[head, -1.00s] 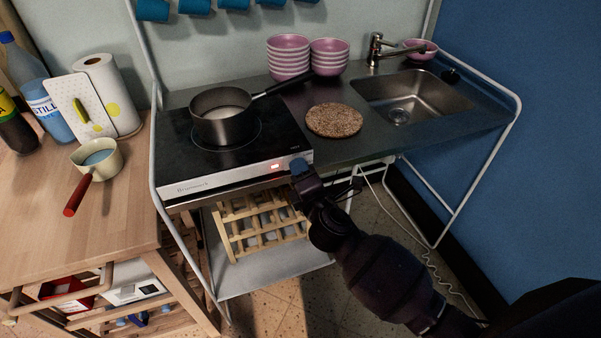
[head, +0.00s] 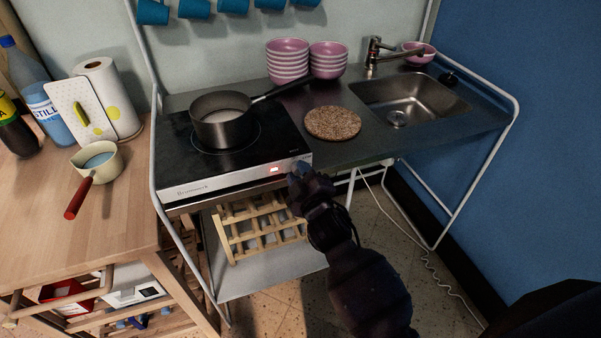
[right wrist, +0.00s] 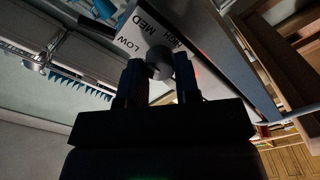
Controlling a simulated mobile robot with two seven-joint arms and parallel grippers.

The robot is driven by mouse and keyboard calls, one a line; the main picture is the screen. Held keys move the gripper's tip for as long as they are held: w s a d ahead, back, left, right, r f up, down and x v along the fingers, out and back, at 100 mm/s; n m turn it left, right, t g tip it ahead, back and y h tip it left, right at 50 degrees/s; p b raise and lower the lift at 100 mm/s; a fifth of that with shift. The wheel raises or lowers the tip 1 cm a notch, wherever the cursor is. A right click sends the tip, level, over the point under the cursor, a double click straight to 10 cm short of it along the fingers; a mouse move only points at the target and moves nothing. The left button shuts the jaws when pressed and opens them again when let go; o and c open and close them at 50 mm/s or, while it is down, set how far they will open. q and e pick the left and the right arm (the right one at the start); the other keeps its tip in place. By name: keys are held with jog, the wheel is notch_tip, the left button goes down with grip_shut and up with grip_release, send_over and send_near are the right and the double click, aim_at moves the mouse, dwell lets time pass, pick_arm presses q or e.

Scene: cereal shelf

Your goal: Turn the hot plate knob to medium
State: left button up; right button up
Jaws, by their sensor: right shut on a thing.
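The hot plate (head: 176,158) sits on the left of the metal counter, with a dark saucepan (head: 222,130) on its glass top. Its front panel has a lit red indicator. The knob (right wrist: 160,60) is round and grey in the right wrist view, beside the printed words LOW, MED and HIGH. My right gripper (head: 298,174) is at the right end of the front panel. In the right wrist view its two fingers (right wrist: 160,78) are on either side of the knob, shut on it. The knob's pointer is too dark to read. My left gripper is not in view.
A wooden rack (head: 258,230) is on the shelf below. A wooden table (head: 110,220) stands at left.

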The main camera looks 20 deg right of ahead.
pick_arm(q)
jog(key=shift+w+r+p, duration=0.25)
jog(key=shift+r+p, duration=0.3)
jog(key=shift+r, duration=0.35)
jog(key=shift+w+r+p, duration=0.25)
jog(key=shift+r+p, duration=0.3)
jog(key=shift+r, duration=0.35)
pick_arm(e)
jog(key=shift+m, duration=3)
jog(key=o, duration=0.9)
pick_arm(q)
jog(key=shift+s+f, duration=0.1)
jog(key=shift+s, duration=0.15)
pick_arm(e)
jog(key=shift+o, duration=0.2)
jog(key=shift+s, duration=0.1)
